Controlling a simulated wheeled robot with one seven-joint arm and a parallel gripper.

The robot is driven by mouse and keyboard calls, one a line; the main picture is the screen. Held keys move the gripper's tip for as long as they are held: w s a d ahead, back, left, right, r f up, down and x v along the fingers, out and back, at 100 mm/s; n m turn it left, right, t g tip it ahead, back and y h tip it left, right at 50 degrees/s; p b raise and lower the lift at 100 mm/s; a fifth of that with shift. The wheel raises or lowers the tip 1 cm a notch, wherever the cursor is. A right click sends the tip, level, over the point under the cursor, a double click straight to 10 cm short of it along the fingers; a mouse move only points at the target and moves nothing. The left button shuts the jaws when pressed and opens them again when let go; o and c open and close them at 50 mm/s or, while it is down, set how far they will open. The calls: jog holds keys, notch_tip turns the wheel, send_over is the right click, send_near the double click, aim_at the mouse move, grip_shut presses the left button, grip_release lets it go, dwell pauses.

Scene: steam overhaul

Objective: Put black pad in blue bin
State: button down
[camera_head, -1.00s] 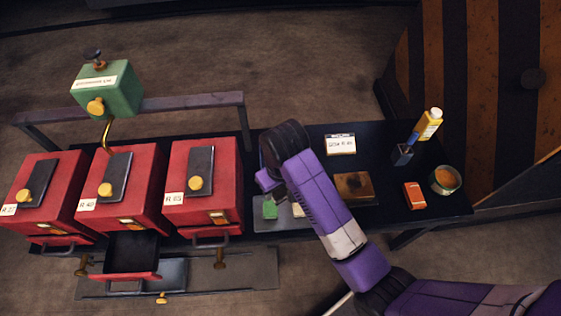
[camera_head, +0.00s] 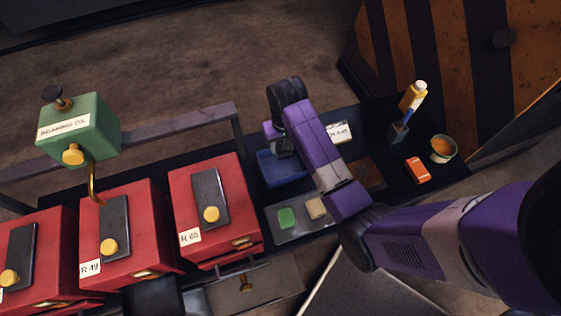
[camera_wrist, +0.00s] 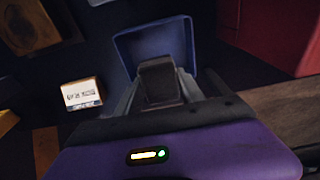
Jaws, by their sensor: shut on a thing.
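My gripper (camera_wrist: 160,92) is shut on the black pad (camera_wrist: 160,80), which shows dark between the fingers in the wrist view. The blue bin (camera_wrist: 150,42) lies right below and beyond the pad there; I cannot tell whether the pad is inside its walls or above them. In the head view the blue bin (camera_head: 279,172) stands on the dark bench, right of the red boxes. My gripper (camera_head: 284,150) is over its far part, and my arm hides the bin's right side. The pad is hard to make out in the head view.
A grey tray (camera_head: 291,233) with a green pad (camera_head: 286,217) and a beige pad (camera_head: 316,208) lies in front of the bin. Red boxes (camera_head: 213,205) stand left. A white label card (camera_head: 340,132), an orange box (camera_head: 417,170) and a round tin (camera_head: 443,148) are right.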

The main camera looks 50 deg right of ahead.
notch_tip(320, 180, down, 11)
jog(key=shift+f, duration=0.2)
dwell(0.3)
jog(key=shift+f, duration=0.15)
jog(key=c, duration=0.7)
grip_release()
